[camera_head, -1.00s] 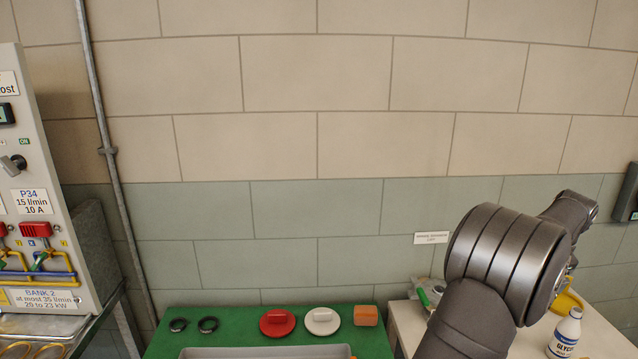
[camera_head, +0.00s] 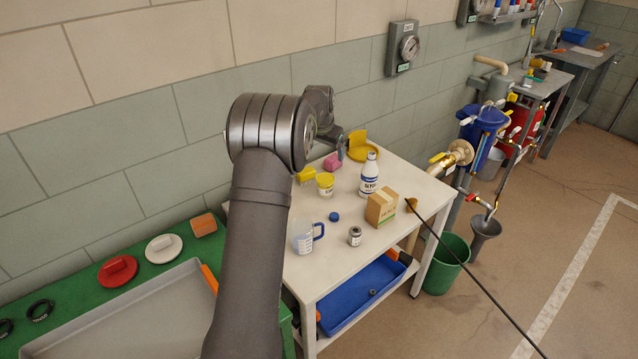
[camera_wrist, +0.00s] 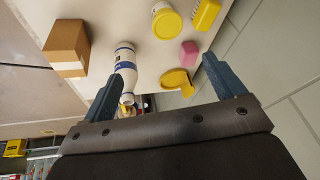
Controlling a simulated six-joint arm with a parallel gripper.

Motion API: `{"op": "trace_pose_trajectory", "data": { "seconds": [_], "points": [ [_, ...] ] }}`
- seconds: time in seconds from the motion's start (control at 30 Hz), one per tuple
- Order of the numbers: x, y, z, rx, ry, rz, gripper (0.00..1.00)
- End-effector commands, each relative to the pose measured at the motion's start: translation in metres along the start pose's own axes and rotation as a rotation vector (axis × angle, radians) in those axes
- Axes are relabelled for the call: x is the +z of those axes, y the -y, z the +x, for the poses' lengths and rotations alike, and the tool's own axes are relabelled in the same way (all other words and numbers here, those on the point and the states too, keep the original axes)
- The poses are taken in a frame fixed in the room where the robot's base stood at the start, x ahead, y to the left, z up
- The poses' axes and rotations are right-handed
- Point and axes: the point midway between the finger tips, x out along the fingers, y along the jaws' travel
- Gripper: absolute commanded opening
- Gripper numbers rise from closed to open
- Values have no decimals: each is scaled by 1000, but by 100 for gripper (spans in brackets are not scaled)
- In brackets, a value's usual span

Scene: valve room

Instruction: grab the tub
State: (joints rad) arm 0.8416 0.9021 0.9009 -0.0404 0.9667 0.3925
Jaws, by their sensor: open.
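The tub (camera_head: 325,186) is small and white with a yellow lid, standing upright on the white table beyond the measuring jug. In the wrist view the tub (camera_wrist: 167,22) is at the top, beyond my fingertips and apart from them. My gripper (camera_wrist: 166,72) is open, with nothing between its two blue-grey fingers. In the head view it is mostly hidden behind my arm, above the back of the table.
Near the tub are a yellow brush (camera_wrist: 206,14), a pink block (camera_head: 333,162), a yellow disc with a plate (camera_head: 363,150), a white bottle (camera_head: 369,176) and a cardboard box (camera_head: 381,209). A jug (camera_head: 303,237), a blue cap (camera_head: 334,216) and a small can (camera_head: 355,236) stand nearer.

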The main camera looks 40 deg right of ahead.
Motion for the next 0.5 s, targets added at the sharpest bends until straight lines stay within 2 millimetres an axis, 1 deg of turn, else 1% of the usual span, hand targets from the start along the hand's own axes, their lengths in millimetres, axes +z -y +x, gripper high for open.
{"op": "trace_pose_trajectory", "data": {
  "seconds": [0.03,0.1,0.2,0.27,0.5],
  "points": [
    [4,7,16,16,-5,-59,88],
    [5,12,29,33,-18,-123,88],
    [6,15,42,45,-24,-166,88],
    [6,15,50,47,-25,-172,88],
    [5,12,97,46,-24,-168,88]
  ]
}}
